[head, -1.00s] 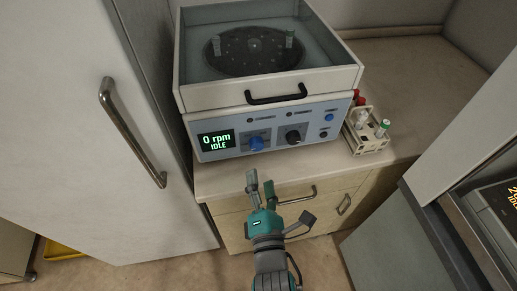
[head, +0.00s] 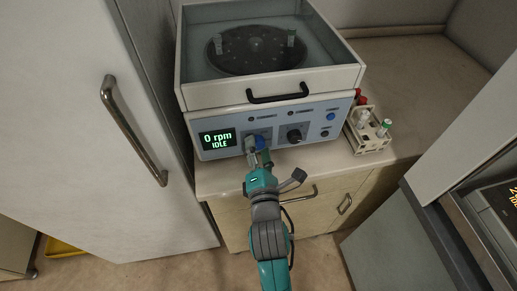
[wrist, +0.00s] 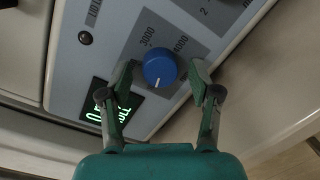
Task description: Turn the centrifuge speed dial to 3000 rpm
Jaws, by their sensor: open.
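The centrifuge (head: 270,95) has a front panel with a blue speed dial (head: 260,142) and a display (head: 217,139) reading "0 rpm IDLE". My gripper (head: 257,149) is open at the dial and hides part of it. In the wrist view, the blue dial (wrist: 160,68) lies between the open fingertips of my gripper (wrist: 162,74), with a gap visible on each side. Its white mark points down toward the gripper's palm. The labels 3000 and 4000 show at the dial's upper left and upper right. The display (wrist: 109,106) is partly behind the left finger.
A black knob (head: 295,135) sits right of the dial, and a black handle (head: 278,94) is above. A tube rack (head: 368,138) stands to the right on the counter. A tall white door (head: 90,190) closes off the left side.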

